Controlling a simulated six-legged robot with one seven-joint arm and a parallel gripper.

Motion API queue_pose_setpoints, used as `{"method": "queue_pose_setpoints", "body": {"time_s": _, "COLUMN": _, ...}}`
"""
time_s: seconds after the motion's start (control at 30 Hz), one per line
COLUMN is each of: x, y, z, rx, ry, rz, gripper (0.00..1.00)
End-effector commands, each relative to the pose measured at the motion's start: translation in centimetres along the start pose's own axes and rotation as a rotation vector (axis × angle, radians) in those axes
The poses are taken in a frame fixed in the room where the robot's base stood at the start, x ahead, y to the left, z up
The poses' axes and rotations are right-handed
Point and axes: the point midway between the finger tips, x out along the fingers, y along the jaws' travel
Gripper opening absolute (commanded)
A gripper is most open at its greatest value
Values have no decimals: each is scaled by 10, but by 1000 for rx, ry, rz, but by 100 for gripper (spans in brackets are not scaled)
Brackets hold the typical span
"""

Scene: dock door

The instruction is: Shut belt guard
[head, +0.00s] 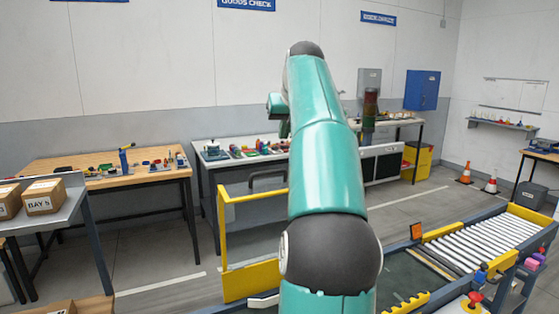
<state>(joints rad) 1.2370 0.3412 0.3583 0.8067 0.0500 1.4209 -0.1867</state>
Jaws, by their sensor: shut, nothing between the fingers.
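The belt guard (250,281) appears as an upright yellow frame with a see-through middle, just left of my arm. Its right part is hidden behind my arm. It stands raised beside the conveyor rather than lying flat over the dark belt (398,277). My arm rises through the middle of the head view and covers part of the belt area. My gripper is not visible; the far end of the arm is hidden behind its own links, so its distance from the guard cannot be told.
The conveyor continues right into white rollers (487,240) with yellow side rails. A red button (474,300) sits at the near right. A wooden workbench (100,178) and a grey bench (205,165) stand behind. Traffic cones (466,173) stand far right. Floor between benches and conveyor is clear.

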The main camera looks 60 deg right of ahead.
Motion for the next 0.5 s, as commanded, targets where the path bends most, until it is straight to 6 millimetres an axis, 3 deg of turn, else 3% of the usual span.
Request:
{"method": "queue_pose_setpoints", "body": {"time_s": 0.17, "x": 23, "y": 2, "z": 3, "rx": 1, "ry": -1, "rz": 2, "gripper": 0}}
{"method": "queue_pose_setpoints", "body": {"time_s": 0.5, "x": 91, "y": 2, "z": 3, "rx": 1, "ry": 0, "rz": 1, "gripper": 0}}
